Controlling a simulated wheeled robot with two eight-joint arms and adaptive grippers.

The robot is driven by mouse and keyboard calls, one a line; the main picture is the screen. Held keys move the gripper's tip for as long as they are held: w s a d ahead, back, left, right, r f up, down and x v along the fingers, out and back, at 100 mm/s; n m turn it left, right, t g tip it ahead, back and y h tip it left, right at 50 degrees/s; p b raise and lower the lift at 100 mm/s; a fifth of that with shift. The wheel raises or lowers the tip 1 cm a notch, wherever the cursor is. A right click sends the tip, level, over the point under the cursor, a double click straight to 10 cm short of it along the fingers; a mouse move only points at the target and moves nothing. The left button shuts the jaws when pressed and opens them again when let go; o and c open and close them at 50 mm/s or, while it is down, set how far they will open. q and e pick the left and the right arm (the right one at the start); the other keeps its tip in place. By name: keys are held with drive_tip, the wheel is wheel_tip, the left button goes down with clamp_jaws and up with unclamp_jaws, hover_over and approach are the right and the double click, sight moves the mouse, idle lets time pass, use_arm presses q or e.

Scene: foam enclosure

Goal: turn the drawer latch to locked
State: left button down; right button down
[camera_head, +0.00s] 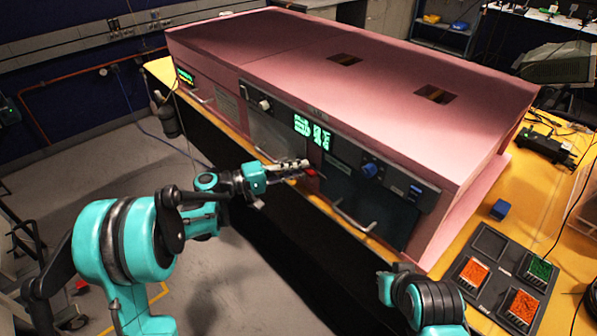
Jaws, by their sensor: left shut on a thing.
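The foam enclosure (380,85) is a long pink box with dark front panels. A small red latch (311,172) shows on its front, between the middle panel and the dark right-hand drawer front (365,200). My left gripper (301,168) reaches it from the left and is shut on it. The fingers partly cover the latch, so its exact angle is hard to tell. A curved handle (354,218) sits low on the right-hand drawer front. Part of my right arm shows at the bottom right, and its gripper is not in view.
The floor at the left is mostly open.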

use_arm(q)
drive_tip(key=shift+f+n, duration=0.15)
drive_tip(key=shift+n, duration=0.45)
drive_tip(key=c, duration=1.6)
unclamp_jaws()
drive_tip(key=v, duration=1.2)
drive_tip(key=shift+f, duration=0.2)
